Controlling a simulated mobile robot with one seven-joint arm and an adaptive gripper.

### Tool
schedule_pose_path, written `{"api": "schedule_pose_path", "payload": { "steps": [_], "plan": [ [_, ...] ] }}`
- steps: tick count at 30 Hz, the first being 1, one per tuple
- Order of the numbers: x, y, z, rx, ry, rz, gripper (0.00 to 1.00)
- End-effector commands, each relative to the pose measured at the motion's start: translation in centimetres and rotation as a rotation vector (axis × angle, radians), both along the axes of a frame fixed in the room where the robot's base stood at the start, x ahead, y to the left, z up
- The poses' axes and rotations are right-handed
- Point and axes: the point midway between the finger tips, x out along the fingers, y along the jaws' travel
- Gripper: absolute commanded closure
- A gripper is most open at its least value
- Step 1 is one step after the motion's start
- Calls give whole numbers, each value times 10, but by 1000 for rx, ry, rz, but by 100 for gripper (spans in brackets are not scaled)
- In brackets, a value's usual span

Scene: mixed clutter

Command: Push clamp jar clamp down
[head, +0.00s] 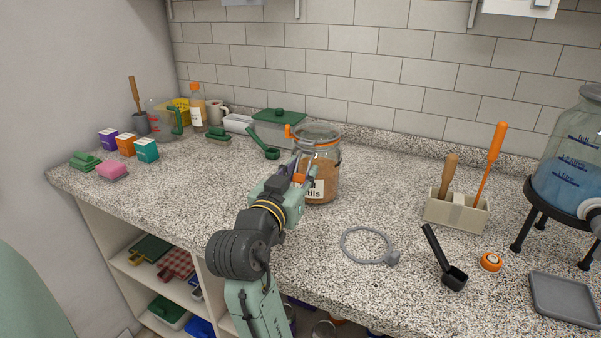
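The clamp jar (327,178) is clear glass with brown contents, an orange seal and a partly hidden label ending in "tils". It stands upright on the counter. Its glass lid (317,131) rests on top and looks level or nearly so. An orange part (288,131) sticks out at the lid's left edge. My gripper (298,172) is at the jar's front left side, below the lid, and covers part of the label and wall. Its fingertips overlap the jar; contact is unclear. The clamp is mostly hidden behind the gripper, so its position is unclear.
A green scoop (262,146) and a green-lidded container (280,128) stand close behind left. A grey ring clamp (367,246) lies to the front right.

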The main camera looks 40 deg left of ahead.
Motion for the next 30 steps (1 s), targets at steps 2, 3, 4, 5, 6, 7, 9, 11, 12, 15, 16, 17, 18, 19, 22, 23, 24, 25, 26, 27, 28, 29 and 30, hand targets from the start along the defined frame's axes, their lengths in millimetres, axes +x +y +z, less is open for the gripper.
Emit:
{"api": "schedule_pose_path", "payload": {
  "steps": [2, 3, 4, 5, 6, 7, 9, 11, 12, 15, 16, 17, 18, 19, 22, 23, 24, 25, 26, 27, 28, 29, 30],
  "plan": [
    [0, 0, 0, 0, 0, 0, 83],
    [0, 0, 0, 0, 0, 0, 85],
    [0, 0, 0, 0, 0, 0, 87],
    [0, 0, 0, 0, 0, 0, 89],
    [0, 0, 0, 0, 0, 0, 92],
    [0, 0, 0, 0, 0, 0, 94],
    [0, 0, 0, 0, 0, 0, 99],
    [0, 0, 0, 0, 0, 0, 100],
    [0, 0, 0, 0, 0, 0, 100],
    [1, 0, -4, 4, -13, -1, 100],
    [1, 0, -6, 8, -22, -1, 100],
    [2, 0, -8, 11, -32, -1, 100],
    [2, 0, -9, 17, -49, -1, 100],
    [3, 0, -10, 21, -61, -1, 100],
    [4, 1, -10, 33, -99, -1, 100],
    [4, 1, -10, 36, -109, -1, 100],
    [4, 1, -9, 38, -119, -1, 100],
    [4, 1, -8, 40, -125, -2, 100],
    [4, 1, -7, 42, -129, -2, 100],
    [4, 1, -6, 43, -133, -1, 100],
    [4, 1, -6, 42, -136, -1, 100],
    [4, 1, -5, 43, -136, -1, 100],
    [4, 1, -5, 42, -136, -1, 100]
  ]
}}
